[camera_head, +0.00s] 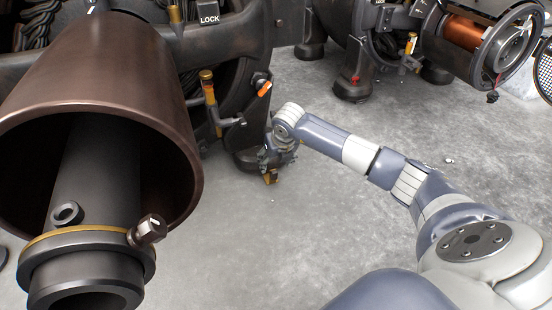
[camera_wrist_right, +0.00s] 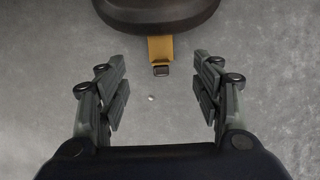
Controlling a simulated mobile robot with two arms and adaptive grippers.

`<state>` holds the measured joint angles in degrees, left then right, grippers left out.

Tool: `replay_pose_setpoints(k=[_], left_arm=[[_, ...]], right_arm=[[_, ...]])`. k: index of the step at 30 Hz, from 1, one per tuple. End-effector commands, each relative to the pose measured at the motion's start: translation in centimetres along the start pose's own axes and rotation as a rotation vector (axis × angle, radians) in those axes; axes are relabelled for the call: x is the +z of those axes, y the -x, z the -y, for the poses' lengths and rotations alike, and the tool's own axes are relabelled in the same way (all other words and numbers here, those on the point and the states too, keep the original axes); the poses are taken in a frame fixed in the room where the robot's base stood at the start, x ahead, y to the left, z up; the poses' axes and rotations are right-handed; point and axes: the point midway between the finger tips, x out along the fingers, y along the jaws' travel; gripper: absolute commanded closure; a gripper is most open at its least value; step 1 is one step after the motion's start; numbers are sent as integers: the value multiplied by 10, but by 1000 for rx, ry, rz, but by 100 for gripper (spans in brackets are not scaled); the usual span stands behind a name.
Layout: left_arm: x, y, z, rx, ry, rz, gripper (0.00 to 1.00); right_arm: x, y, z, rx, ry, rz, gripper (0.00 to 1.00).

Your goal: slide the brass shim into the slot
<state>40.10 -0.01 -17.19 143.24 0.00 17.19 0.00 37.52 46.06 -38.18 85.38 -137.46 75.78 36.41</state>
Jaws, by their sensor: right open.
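A brass-yellow strip, which looks like the brass shim, hangs below a dark rounded part of the machine in the right wrist view (camera_wrist_right: 160,48). Its lower end has a small dark tip. The brass shim also shows small in the head view (camera_head: 270,178). My right gripper (camera_wrist_right: 161,92) is open and empty, its two fingers spread to either side below the strip, not touching it. In the head view my right gripper (camera_head: 275,160) is beside the machine's dark foot. I cannot make out the slot. My left gripper is not in view.
A large brown conical housing (camera_head: 90,90) with a dark shaft (camera_head: 95,185) fills the left. The dark machine foot (camera_head: 245,158) stands close to my right gripper. Another machine with a copper coil (camera_head: 466,32) stands at the back right. Grey floor (camera_head: 310,230) is clear between them.

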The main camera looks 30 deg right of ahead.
Motion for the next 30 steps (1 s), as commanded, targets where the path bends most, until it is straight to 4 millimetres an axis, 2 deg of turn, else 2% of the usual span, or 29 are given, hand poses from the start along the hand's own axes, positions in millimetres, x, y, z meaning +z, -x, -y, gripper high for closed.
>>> replay_pose_setpoints(k=[5, 14, 20, 22, 26, 30], left_arm=[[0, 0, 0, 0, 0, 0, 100], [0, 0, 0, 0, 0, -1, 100], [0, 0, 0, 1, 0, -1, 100], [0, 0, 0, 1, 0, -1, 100], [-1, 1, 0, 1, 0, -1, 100], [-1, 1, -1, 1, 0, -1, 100]], right_arm=[[0, 12, 0, -1, 2, 1, 40], [0, 13, 0, -1, 1, 0, 40], [-9, 9, -10, 38, -25, -26, 83], [-20, 6, -23, 87, -59, -60, 99], [-50, 2, -60, 230, -170, -163, 100], [-84, 8, -108, 406, -330, -312, 100]])
